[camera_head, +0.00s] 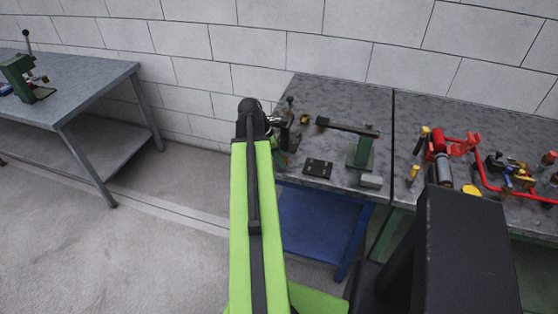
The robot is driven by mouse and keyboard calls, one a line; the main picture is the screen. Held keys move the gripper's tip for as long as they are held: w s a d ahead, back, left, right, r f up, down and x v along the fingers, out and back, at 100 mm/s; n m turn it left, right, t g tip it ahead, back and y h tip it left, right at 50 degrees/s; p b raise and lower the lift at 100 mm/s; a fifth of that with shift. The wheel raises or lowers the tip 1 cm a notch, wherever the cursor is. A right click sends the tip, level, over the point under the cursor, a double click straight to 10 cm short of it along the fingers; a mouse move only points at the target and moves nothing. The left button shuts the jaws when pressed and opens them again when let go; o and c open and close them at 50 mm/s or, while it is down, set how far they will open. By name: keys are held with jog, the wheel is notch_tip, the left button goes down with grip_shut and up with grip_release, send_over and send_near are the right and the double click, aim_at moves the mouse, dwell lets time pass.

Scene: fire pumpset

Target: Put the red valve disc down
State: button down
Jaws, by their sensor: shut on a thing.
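My green arm reaches forward to the left end of the middle workbench (340,95). My gripper (284,134) is at the arm's far end, over or beside that bench's left edge. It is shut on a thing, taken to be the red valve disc. The arm's dark wrist and the small size hide most of it, and no clear red disc shows there. I cannot tell whether the held thing touches the bench top.
A green vise (362,152), a long dark bar (345,127), a black plate (318,168) and a small yellow part (304,119) lie on the middle bench. Red pipework (487,178) crowds the right bench. A green press (24,80) stands on the left bench.

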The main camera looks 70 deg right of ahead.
jog(key=shift+f, duration=0.1)
jog(key=c, duration=0.9)
grip_release()
jog(key=shift+r+p, duration=0.3)
jog(key=shift+r, duration=0.1)
jog(key=p+v, duration=1)
jog(key=v, duration=0.1)
jog(key=shift+w+a+r, duration=0.15)
jog(key=shift+w, duration=0.05)
